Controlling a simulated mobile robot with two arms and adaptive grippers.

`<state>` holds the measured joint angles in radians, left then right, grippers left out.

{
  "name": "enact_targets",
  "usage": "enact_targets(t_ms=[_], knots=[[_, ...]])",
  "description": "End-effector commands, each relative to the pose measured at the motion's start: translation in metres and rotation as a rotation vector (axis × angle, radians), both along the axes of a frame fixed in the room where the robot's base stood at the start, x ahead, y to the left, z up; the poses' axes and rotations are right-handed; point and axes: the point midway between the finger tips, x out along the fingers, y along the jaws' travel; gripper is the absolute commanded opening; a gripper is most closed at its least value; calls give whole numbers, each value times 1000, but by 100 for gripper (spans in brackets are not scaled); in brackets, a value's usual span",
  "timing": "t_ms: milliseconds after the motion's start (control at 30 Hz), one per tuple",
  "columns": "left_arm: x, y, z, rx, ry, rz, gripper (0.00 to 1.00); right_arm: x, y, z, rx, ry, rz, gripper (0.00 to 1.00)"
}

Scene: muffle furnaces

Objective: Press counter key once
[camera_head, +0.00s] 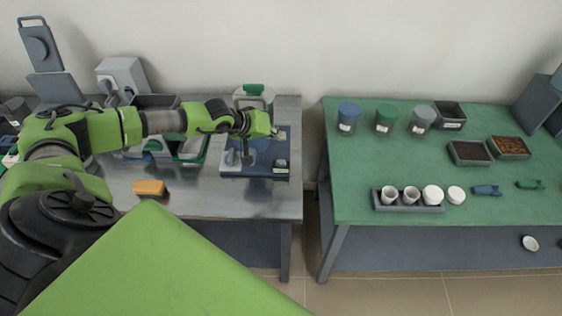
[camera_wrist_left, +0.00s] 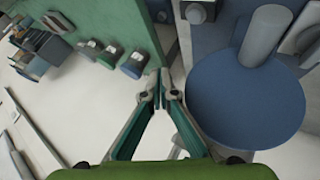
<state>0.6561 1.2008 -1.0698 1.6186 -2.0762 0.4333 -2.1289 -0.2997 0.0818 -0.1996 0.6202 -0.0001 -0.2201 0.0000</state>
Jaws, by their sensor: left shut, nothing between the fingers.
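A blue device with a flat base (camera_head: 232,166) stands near the right end of the metal bench, partly hidden by my left arm. Small light parts (camera_head: 281,163) sit on its right side; I cannot tell which one is the counter key. In the left wrist view, a blue round plate (camera_wrist_left: 240,105) with a grey post fills the right side, with a grey knob (camera_wrist_left: 196,12) above it. My left gripper (camera_head: 276,132) is over the device, fingers shut and empty. Its fingertips (camera_wrist_left: 159,86) appear left of the round plate; contact cannot be told. My right gripper is not in view.
An orange block (camera_head: 150,187) lies on the metal bench (camera_head: 215,205). The metal bench's front right is clear.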

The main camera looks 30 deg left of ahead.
Motion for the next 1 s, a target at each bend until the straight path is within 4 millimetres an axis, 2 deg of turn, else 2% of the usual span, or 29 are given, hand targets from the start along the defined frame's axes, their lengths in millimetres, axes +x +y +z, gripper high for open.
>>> enact_targets(t_ms=[167, 333, 700, 800, 1000], knots=[[0, -1, -3, -3, 0, 0, 0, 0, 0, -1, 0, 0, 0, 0], [0, -1, -14, -4, 1, 0, 0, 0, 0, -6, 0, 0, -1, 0], [0, -2, -64, -4, 1, 0, 0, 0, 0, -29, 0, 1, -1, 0], [0, -2, -80, -4, 0, 0, 0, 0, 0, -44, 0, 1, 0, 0], [0, -1, -89, -4, -1, 1, 0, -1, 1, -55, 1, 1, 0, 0]])
